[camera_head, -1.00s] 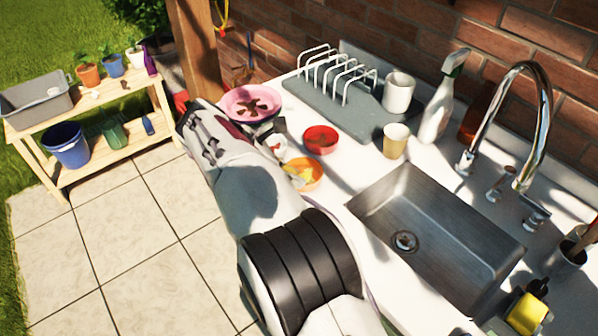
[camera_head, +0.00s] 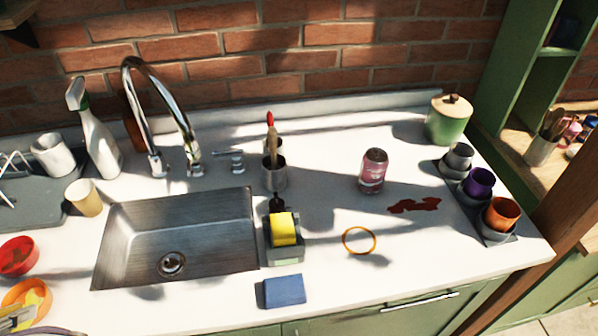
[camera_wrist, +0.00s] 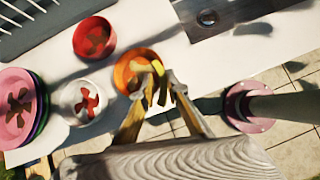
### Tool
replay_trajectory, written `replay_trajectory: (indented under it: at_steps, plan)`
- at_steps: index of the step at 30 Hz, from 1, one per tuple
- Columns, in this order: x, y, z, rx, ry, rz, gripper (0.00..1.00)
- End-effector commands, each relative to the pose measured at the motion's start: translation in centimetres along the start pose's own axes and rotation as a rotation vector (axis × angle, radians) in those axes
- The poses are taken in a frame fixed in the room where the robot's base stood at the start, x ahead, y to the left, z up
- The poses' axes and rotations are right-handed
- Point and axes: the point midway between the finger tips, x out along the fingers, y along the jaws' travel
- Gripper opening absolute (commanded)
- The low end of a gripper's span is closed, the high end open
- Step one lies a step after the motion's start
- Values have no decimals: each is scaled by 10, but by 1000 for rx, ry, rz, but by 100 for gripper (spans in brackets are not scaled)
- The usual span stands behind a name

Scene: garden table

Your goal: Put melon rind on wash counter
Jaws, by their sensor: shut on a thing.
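My gripper (camera_wrist: 158,95) is shut on a small yellow-green strip, which looks like the melon rind (camera_wrist: 163,90), in the wrist view. It is over or just at the orange bowl (camera_wrist: 125,70); whether the rind touches the bowl is unclear. More yellow pieces seem to lie in that bowl. In the head view the orange bowl (camera_head: 38,296) is at the lower left corner, with part of my gripper cut off by the edge. The white wash counter (camera_head: 330,160) fills the head view, with a steel sink (camera_head: 190,225) in it.
A red bowl (camera_head: 17,256) and a tan cup (camera_head: 84,197) stand left of the sink.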

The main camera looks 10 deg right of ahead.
Motion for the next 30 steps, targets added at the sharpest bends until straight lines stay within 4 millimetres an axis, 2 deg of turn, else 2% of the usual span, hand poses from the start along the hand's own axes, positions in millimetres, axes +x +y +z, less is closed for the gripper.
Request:
replay_trajectory:
  at_steps: [8,14,20,30]
  plan:
    - [11,-18,29,36,0,-29,0]
    - [24,-47,65,87,0,-69,0]
    - [40,-88,108,151,0,-121,0]
    - [63,-175,177,270,1,-216,0]
